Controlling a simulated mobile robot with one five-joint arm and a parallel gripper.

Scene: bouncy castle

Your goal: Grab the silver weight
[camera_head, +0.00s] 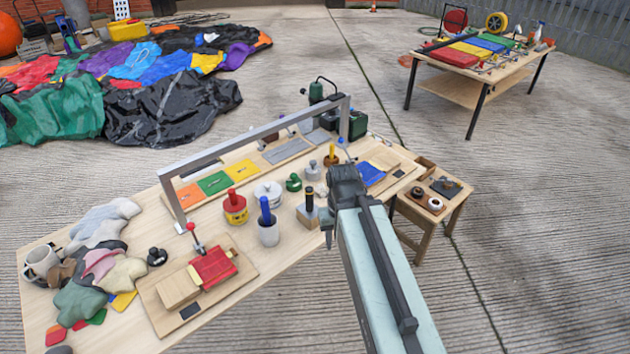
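A small silver-grey weight (312,172) with a knob on top stands upright on the long wooden table (130,325), near its middle. A green weight (293,183) stands just left of it. My gripper (328,238) is dark and points down at the end of my pale arm. In the picture it is below and slightly right of the silver weight, apart from it. I cannot tell whether its fingers are open or shut. Nothing shows held in it.
A wooden block with a dark-handled tool (308,212) stands close to my gripper. A white cup with a blue handle (268,230), a red-yellow pot (235,207) and a white round container (267,194) stand left. A grey metal frame (250,134) spans the table behind.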

